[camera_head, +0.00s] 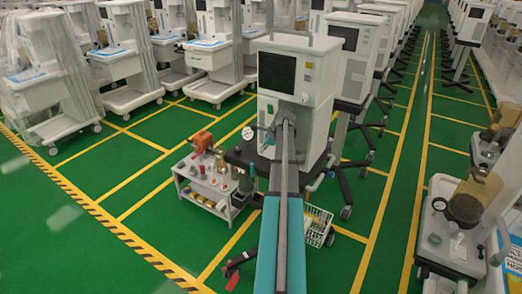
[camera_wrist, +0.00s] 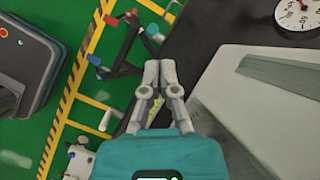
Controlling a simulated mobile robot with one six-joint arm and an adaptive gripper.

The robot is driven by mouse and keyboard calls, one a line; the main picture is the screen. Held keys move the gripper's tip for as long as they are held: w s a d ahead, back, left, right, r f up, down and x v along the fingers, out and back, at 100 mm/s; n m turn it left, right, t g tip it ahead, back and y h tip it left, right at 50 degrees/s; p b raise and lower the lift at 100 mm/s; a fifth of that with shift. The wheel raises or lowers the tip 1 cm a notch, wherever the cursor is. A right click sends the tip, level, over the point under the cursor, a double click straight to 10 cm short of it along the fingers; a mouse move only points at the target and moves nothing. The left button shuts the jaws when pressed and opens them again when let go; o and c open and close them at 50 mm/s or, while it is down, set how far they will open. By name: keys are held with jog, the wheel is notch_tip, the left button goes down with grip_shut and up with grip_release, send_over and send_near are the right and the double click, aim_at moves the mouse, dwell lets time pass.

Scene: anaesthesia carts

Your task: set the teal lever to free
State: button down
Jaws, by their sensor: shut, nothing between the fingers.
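In the head view my fingers are too small to make out in front of the machine.
A round white gauge (camera_wrist: 297,12) and a pale grey panel (camera_wrist: 270,80) lie to the right in the wrist view. In the head view a small shelf cart (camera_head: 208,182) stands left of the machine and a wire basket (camera_head: 318,222) right of my arm. Green floor is open at left.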

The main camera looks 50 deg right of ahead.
jog(key=shift+s+d+r+p, duration=0.15)
jog(key=shift+r+p, duration=0.3)
jog(key=shift+r, duration=0.3)
